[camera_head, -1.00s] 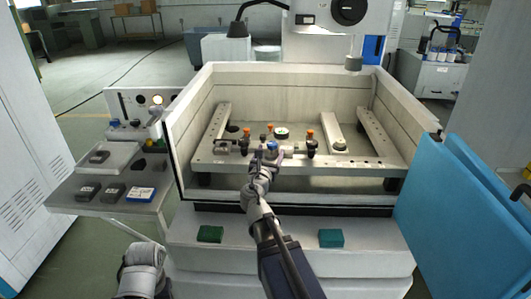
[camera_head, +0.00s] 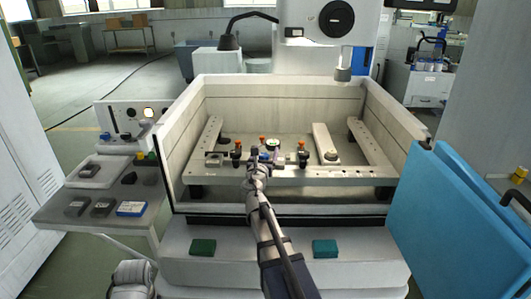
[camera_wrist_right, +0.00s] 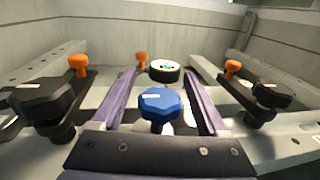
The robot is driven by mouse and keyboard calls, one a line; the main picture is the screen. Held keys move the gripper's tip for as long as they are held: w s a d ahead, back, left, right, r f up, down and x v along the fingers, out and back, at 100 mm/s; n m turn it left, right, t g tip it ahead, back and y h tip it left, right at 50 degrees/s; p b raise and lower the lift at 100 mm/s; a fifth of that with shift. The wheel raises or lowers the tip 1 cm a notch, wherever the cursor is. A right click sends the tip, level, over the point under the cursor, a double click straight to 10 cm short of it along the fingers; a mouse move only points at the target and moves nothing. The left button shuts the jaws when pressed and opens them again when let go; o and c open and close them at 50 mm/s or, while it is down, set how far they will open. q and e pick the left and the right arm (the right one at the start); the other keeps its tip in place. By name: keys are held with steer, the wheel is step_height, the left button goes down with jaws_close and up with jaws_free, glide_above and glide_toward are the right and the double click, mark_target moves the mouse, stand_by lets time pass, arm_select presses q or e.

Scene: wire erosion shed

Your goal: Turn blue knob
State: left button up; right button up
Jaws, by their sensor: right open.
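The blue knob (camera_wrist_right: 159,104) has a faceted rim and a white mark on top, pointing roughly left-right in the right wrist view. My right gripper (camera_wrist_right: 160,79) is open, with one purple finger on each side of the knob; I cannot tell whether either touches it. In the head view the right gripper (camera_head: 262,155) is at the near edge of the fixture plate (camera_head: 330,172) inside the tank, and the knob (camera_head: 271,143) shows only as a small blue spot. Only a link of my left arm shows at the bottom left; its gripper is out of frame.
Black knobs (camera_wrist_right: 48,98) (camera_wrist_right: 268,94) with orange-topped clamps flank the blue knob closely. A round dial (camera_wrist_right: 163,70) sits just behind it. The tank's pale walls (camera_head: 180,160) surround the plate. A side panel (camera_head: 125,135) stands left, a blue door (camera_head: 460,215) right.

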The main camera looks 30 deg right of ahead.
steer(key=shift+c, duration=0.4)
jaws_close()
